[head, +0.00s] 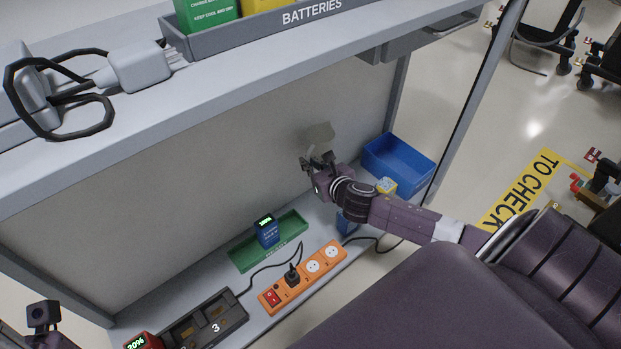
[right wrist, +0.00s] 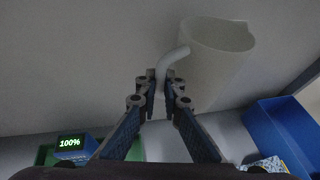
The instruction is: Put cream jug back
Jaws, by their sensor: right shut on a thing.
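The cream jug (head: 319,135) is a pale, plain vessel in front of the shelf's back panel. In the right wrist view the jug (right wrist: 222,62) shows its open rim at the top, with its curved handle toward my fingers. My right gripper (head: 318,163) is shut on the jug's handle; the fingertips (right wrist: 160,88) pinch it in the right wrist view. The jug appears held above the lower shelf. My left gripper (head: 43,318) shows only in part at the bottom left corner; its fingers cannot be made out.
On the lower shelf (head: 205,284) are a green tray (head: 240,256) with a blue battery (head: 267,231), an orange power strip (head: 304,276), a black charger (head: 205,322) and a blue bin (head: 400,160). An upper shelf (head: 250,82) with a grey battery tray (head: 250,32) overhangs.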

